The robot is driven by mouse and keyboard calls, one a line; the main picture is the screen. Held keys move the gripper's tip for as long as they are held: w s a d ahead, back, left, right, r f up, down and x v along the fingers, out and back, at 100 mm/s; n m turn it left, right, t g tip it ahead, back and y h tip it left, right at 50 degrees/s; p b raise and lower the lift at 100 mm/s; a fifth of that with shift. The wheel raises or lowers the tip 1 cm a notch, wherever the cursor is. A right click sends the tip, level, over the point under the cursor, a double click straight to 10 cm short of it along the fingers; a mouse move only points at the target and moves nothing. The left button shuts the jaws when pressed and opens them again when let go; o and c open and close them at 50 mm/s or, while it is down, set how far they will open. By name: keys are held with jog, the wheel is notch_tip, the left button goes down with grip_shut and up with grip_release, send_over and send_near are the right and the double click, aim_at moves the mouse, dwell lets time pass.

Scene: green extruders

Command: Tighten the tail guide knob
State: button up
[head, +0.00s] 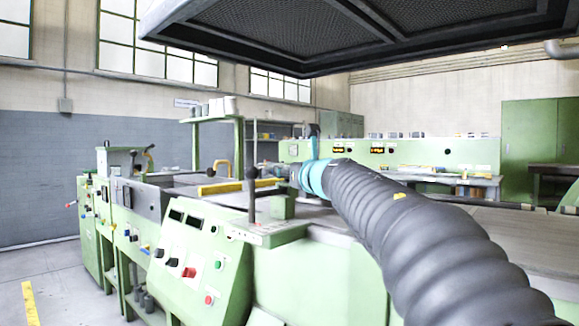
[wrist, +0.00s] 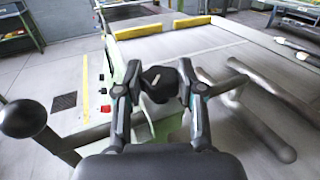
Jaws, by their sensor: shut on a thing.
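In the wrist view, a black knob (wrist: 159,82) sits between the two fingers of my gripper (wrist: 160,92). The fingers are shut on it, one on each side. The knob stands above a green part at the edge of the machine table. In the head view, my gripper (head: 290,176) is small and reaches over the machine beyond my dark ribbed arm. The knob cannot be made out in the head view.
A black ball-ended lever (wrist: 24,119) stands left of my gripper; it also shows in the head view (head: 252,174). A green control panel (head: 200,262) is below. Yellow bars (wrist: 138,31) lie across the table's far side. Metal rods (wrist: 262,110) lie at right.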

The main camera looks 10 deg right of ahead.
jog(key=h, duration=0.1)
jog(key=m+h+p, duration=0.1)
jog(key=p, duration=0.1)
jog(key=shift+a+r+m+h, duration=0.25)
jog(key=shift+r+m+h, duration=0.15)
jog(key=m+h+p, duration=0.2)
jog(key=h+p, duration=0.1)
jog(key=shift+f, duration=0.1)
jog(key=m+h+p, duration=0.1)
jog(key=h, duration=0.1)
jog(key=shift+f+m+h, duration=0.15)
jog(key=shift+m+h, duration=0.25)
jog(key=shift+d+m+g+h, duration=0.1)
jog(key=shift+m+g+h, duration=0.2)
jog(key=shift+m+h, duration=0.35)
jog(key=shift+f+h, duration=0.1)
jog(key=shift+h, duration=0.35)
jog(key=o, duration=1.2)
jog(key=shift+c, duration=0.2)
